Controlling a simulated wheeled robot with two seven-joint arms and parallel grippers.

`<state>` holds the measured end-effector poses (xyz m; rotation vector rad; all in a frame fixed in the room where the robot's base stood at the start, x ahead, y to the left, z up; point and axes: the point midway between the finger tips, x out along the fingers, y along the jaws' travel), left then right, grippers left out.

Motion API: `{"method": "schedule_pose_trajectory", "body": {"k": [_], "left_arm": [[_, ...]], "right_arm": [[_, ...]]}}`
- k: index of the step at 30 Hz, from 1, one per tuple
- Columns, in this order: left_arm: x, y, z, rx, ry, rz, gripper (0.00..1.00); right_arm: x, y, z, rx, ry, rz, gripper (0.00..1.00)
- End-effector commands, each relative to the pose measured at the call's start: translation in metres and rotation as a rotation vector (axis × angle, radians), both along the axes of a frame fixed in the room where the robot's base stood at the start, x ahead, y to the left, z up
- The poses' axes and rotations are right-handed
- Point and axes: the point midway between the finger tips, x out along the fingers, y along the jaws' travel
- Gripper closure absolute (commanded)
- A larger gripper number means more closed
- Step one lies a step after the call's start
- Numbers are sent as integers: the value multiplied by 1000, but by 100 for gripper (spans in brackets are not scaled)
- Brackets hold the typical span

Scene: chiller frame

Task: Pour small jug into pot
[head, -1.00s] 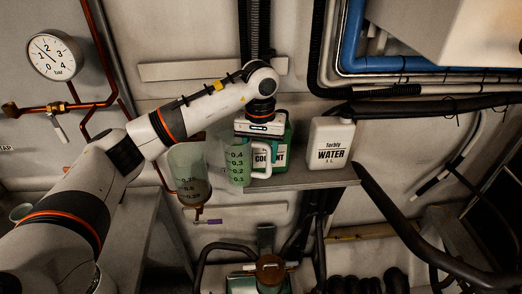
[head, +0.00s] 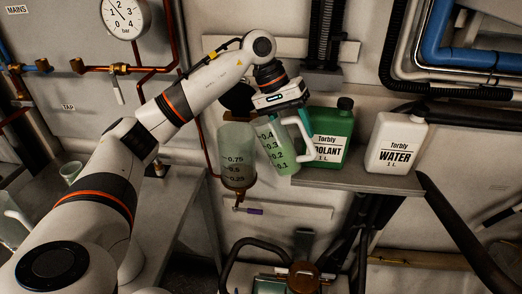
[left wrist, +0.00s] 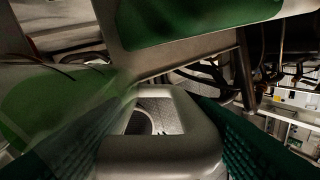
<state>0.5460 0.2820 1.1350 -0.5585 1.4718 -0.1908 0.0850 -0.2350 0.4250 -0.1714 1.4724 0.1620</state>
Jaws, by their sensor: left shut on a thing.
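The small jug (head: 284,158) is clear, with black marks from 0.1 to 0.4 and green liquid inside. My left gripper (head: 290,112) is shut on its white handle, which also shows between the finger pads in the left wrist view (left wrist: 160,150). The jug leans with its top to the left, beside the pot. The pot (head: 237,158) is a clear graduated cylinder on the wall, just left of the jug, with a dark round lid raised behind its top. I cannot tell whether jug and pot touch. No stream of liquid shows. My right gripper is not in view.
A green coolant bottle (head: 333,135) and a white water bottle (head: 394,143) stand on the grey shelf (head: 350,181), right of the jug. A valve with a purple handle (head: 249,211) is below the pot. Copper pipes and a gauge (head: 124,17) are at left.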

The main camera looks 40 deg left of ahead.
Motion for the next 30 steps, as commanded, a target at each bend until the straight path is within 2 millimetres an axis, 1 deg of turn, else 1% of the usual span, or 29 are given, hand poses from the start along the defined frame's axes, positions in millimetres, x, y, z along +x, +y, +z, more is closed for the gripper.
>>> {"method": "schedule_pose_trajectory", "body": {"k": [19, 30], "left_arm": [[0, 0, 0, 0, -1, 0, 88], [-1, 5, -1, -64, -17, 2, 88]], "right_arm": [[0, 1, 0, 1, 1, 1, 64], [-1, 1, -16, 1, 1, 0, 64]]}}
